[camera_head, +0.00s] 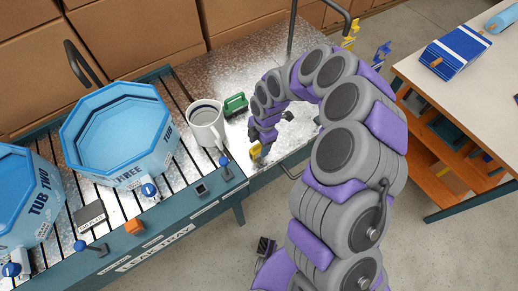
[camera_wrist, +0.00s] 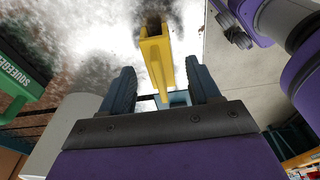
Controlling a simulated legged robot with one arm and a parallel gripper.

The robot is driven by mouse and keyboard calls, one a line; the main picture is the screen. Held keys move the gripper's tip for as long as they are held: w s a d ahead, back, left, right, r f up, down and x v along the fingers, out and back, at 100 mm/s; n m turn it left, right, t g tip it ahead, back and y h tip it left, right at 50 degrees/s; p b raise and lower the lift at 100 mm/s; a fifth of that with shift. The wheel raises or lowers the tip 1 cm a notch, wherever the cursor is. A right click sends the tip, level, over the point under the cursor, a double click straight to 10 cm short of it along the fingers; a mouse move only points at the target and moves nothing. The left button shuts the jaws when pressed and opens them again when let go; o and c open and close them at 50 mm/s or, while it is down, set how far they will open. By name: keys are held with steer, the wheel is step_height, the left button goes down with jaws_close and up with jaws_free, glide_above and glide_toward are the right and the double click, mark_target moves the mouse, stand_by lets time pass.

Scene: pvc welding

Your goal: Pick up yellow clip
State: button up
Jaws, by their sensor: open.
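A yellow clip (camera_head: 255,152) is at the front edge of the metal tabletop, just below the end of my arm. In the wrist view the yellow clip (camera_wrist: 156,62) is a long channel-like piece with a dark end, lying between the lines of my two fingers. My gripper (camera_wrist: 162,82) is open, with one finger on each side of the clip and gaps visible on both sides. In the head view my gripper (camera_head: 262,138) is small and partly hidden by my arm. I cannot tell its exact height over the clip.
Blue tubs (camera_head: 120,130) sit on the roller tray farther left. Another yellow piece (camera_head: 350,34) and a blue one (camera_head: 382,54) are at the back right. A white table (camera_head: 450,85) stands right.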

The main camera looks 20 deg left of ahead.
step_height(320, 180, down, 2)
steer(key=shift+s+a+f, duration=0.1)
steer(key=shift+s, duration=0.05)
steer(key=shift+c, duration=0.4)
jaws_close()
